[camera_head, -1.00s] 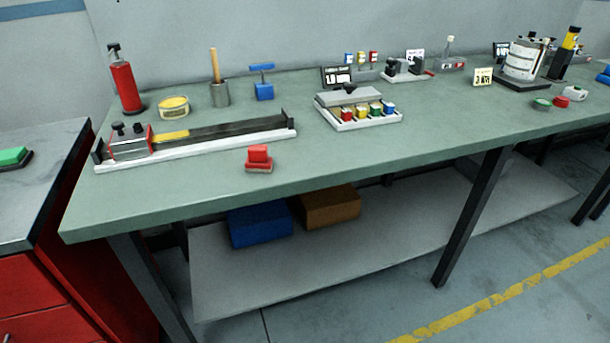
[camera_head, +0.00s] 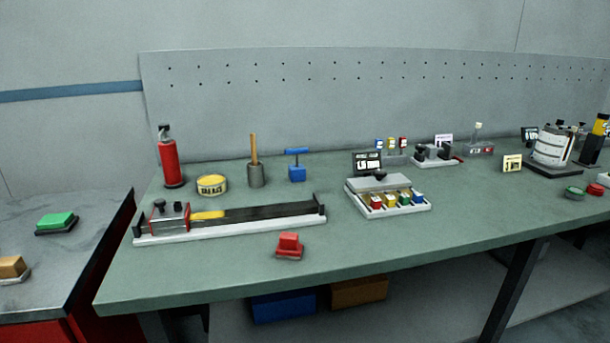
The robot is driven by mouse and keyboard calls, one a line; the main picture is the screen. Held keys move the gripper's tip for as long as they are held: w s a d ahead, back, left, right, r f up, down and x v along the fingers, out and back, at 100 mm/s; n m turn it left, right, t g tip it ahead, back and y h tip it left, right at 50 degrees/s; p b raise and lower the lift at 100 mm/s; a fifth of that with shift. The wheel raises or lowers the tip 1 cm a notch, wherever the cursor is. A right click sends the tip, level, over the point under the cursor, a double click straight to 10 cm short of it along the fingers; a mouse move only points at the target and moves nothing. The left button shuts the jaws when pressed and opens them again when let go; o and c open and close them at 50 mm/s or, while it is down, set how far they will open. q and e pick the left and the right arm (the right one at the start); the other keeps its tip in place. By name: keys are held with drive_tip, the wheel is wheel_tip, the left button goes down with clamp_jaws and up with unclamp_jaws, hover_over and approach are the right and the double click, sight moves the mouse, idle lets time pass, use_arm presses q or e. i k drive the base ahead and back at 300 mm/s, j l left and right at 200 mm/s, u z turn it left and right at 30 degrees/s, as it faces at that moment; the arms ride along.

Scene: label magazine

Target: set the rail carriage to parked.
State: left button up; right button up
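The rail (camera_head: 265,212) is a long dark track on a white base, lying along the left part of the green workbench. The rail carriage (camera_head: 169,218) is a grey block with red edges and dark knobs on top. It sits at the left end of the rail, close to the left end stop. A yellow strip (camera_head: 207,215) lies on the track just right of the carriage. Neither of my grippers is in view.
A red block (camera_head: 289,246) sits in front of the rail. Behind it stand a red extinguisher-like bottle (camera_head: 171,163), a yellow tin (camera_head: 212,185), a grey cup (camera_head: 256,175) and a blue clamp-like piece (camera_head: 297,172). A tray of coloured blocks (camera_head: 393,211) is to the right.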

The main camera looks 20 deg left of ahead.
sight(163, 220)
drive_tip(key=u, duration=1.35)
